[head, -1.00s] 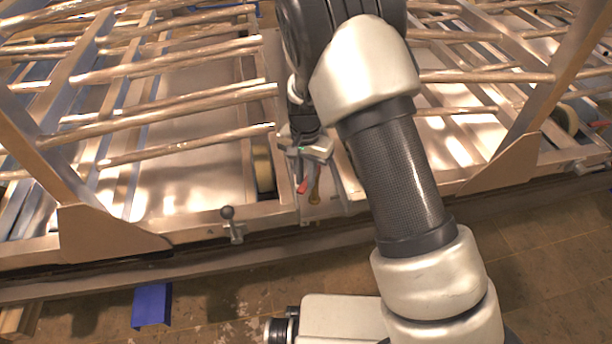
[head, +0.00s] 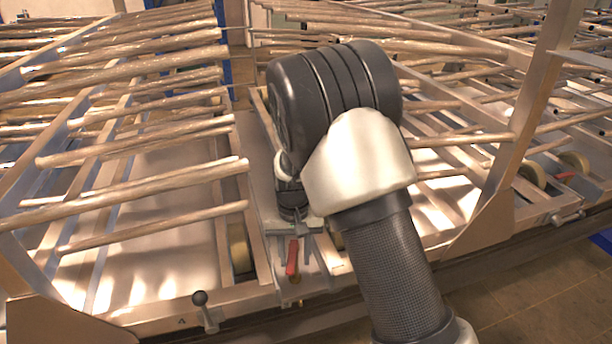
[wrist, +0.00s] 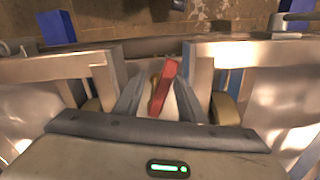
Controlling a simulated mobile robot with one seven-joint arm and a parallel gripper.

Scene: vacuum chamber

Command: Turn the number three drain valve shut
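A valve with a red lever handle (head: 292,257) sits at the front edge of the metal frame, below my gripper (head: 296,248) in the head view. In the wrist view the red handle (wrist: 163,88) stands tilted near the picture's middle, between the two fingers of my gripper (wrist: 158,103). The fingers are apart, with gaps on both sides of the handle, so my gripper looks open. Whether a finger touches the handle I cannot tell. A brass-coloured part shows by the handle. No number on the valve is readable.
A second red handle (head: 566,175) shows on the frame at the far right. A black-knobbed lever (head: 203,303) stands on the front rail to the left. Metal rods (head: 150,190) run close on both sides of my arm. The tiled floor (head: 530,290) is free at lower right.

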